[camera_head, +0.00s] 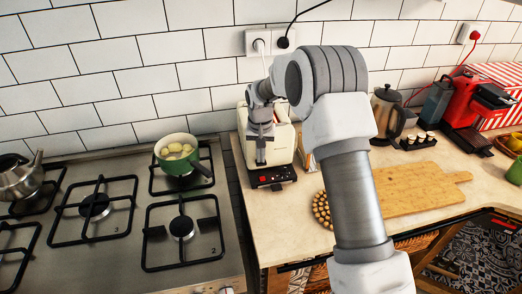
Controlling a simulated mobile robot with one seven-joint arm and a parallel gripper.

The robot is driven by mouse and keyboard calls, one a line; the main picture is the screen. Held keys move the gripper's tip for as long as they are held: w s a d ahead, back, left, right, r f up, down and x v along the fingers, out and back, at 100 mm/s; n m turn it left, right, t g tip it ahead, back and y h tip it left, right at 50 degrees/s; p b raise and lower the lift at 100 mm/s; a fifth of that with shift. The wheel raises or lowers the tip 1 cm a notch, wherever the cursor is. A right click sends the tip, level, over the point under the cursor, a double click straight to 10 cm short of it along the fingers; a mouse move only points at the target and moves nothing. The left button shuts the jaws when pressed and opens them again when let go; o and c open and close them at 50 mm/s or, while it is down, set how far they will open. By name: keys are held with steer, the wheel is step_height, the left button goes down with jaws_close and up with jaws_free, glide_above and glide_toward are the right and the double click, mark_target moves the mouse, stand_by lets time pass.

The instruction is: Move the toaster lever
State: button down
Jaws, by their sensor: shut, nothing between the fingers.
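A cream toaster (285,150) stands on the wooden counter just right of the stove, close to the tiled wall. Its front has a dark base panel (272,177) with a red part on it. My gripper (261,162) points down at the toaster's front left, just above the dark panel. It is shut and holds nothing. My wrist and arm cover much of the toaster's top and right side. The lever cannot be made out, and I cannot tell whether the gripper touches the toaster.
A gas stove (190,262) fills the left, with a green pot (178,155) near the toaster and a kettle (20,178) at far left.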

steer(key=s, duration=0.1)
steer(key=s+r, duration=0.1)
steer(key=s, duration=0.1)
steer(key=shift+a+r, duration=0.15)
steer(key=shift+r, duration=0.05)
step_height(320, 180, up, 17)
steer(key=s, duration=0.1)
steer(key=shift+s+r, duration=0.15)
steer(key=shift+s, duration=0.2)
steer(key=shift+a, duration=0.1)
stand_by(0.5)
